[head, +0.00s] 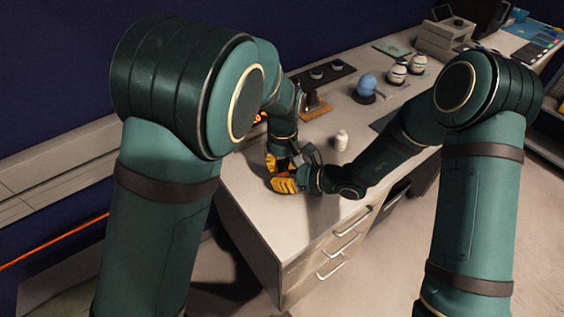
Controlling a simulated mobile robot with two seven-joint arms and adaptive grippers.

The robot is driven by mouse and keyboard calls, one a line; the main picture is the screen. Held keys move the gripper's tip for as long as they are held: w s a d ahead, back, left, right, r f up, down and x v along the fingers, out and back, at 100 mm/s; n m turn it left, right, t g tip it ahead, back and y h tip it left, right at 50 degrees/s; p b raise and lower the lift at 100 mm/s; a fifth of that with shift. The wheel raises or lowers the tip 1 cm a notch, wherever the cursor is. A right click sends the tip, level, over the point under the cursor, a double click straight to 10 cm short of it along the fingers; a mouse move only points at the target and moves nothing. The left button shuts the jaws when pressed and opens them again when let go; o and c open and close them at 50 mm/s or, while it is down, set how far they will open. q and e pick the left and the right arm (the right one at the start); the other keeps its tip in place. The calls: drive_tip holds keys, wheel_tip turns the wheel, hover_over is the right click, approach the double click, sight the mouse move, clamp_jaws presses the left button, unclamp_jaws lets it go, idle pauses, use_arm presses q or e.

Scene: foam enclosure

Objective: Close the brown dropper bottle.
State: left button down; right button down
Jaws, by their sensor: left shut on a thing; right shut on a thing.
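My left gripper (277,163) reaches down over the near left part of the desk. My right gripper (285,185) comes in from the right, just below it, with its yellow fingers almost touching the left one. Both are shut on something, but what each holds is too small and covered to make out. The brown dropper bottle and its cap cannot be told apart from the grippers here; the fingers and wrists hide the space between them.
A small white bottle (341,141) stands on the desk (318,218) to the right of the grippers. Farther back are a blue egg-shaped thing (367,84), white jars (397,74), a dark tray (336,77) and a wooden stand (316,107). The desk's front left is clear.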

use_arm(q)
drive_tip(key=shift+m, duration=1.2)
drive_tip(key=c, duration=0.9)
unclamp_jaws()
drive_tip(key=shift+c, duration=0.2)
use_arm(e)
drive_tip(key=shift+s+d+f, duration=0.1)
drive_tip(key=shift+d+f, duration=0.15)
drive_tip(key=shift+f, duration=0.1)
drive_tip(key=shift+r, duration=0.1)
use_arm(q)
wheel_tip(320, 180, up, 12)
drive_tip(key=shift+d+r, duration=0.15)
drive_tip(key=shift+d, duration=0.05)
use_arm(e)
drive_tip(key=shift+a+r, duration=0.1)
use_arm(q)
drive_tip(key=shift+a, duration=0.1)
use_arm(e)
drive_tip(key=shift+a, duration=0.1)
drive_tip(key=c, duration=0.5)
unclamp_jaws()
drive_tip(key=shift+r, duration=0.15)
drive_tip(key=shift+c, duration=0.2)
